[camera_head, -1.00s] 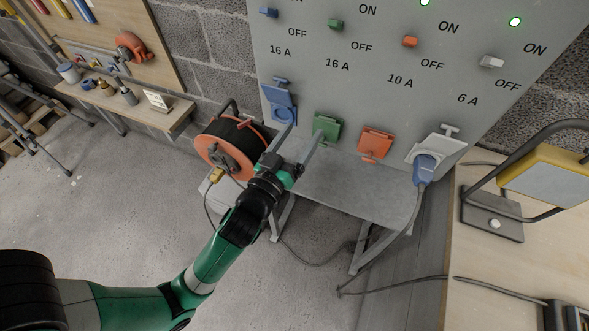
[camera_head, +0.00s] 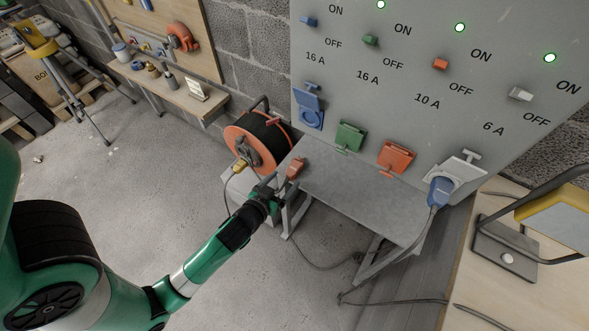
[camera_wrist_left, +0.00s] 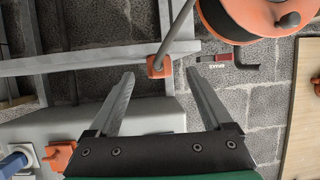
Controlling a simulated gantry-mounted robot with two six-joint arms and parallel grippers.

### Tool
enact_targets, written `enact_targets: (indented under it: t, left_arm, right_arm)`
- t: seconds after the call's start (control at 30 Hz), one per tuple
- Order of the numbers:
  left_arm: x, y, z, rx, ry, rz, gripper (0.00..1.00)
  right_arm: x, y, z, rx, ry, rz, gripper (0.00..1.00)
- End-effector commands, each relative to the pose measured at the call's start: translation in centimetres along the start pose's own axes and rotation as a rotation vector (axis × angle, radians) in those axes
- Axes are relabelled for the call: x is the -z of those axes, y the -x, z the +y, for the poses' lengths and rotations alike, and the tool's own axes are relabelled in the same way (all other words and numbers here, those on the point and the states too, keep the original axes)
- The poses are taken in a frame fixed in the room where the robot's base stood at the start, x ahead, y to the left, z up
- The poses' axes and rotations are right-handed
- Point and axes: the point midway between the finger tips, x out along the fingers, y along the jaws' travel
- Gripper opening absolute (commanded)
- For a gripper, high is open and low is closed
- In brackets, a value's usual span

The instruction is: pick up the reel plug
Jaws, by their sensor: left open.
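The orange reel plug (camera_head: 294,167) is at the left end of the grey bench, beside the cable reel (camera_head: 240,137). In the left wrist view the plug (camera_wrist_left: 156,67) appears beyond my fingertips, in line with the gap between them, with a grey cable running up from it. My left gripper (camera_head: 278,191) is just below and left of the plug in the head view. In the left wrist view the left gripper (camera_wrist_left: 158,78) is open, with nothing between its fingers. My right gripper is not in view.
The socket panel (camera_head: 440,70) stands behind the bench (camera_head: 360,200). A blue plug (camera_head: 440,190) sits in its white socket. A yellow connector (camera_head: 240,167) hangs at the reel's front with a cable. A work lamp (camera_head: 550,217) stands on the right table.

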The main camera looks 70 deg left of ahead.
Motion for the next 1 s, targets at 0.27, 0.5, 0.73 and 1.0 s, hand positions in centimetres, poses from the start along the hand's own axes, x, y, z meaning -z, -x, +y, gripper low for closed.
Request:
enact_targets:
  t: [0.27, 0.5, 0.73, 1.0]
  left_arm:
    - [0.5, -3.5, 0.1, 0.001, 0.002, 0.003, 0.84]
    - [0.7, -5.2, 0.1, 0.0, 0.0, -0.001, 0.84]
    - [0.8, -5.1, 0.1, 0.0, 0.0, -0.001, 0.66]
    - [0.8, -5.1, 0.1, 0.0, 0.0, -0.001, 0.17]
  right_arm:
    - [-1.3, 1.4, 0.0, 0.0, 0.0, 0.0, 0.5]
    - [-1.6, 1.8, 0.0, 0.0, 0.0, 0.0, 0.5]
    - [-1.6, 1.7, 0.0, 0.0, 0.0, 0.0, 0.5]
    - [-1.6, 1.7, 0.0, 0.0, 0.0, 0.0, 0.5]
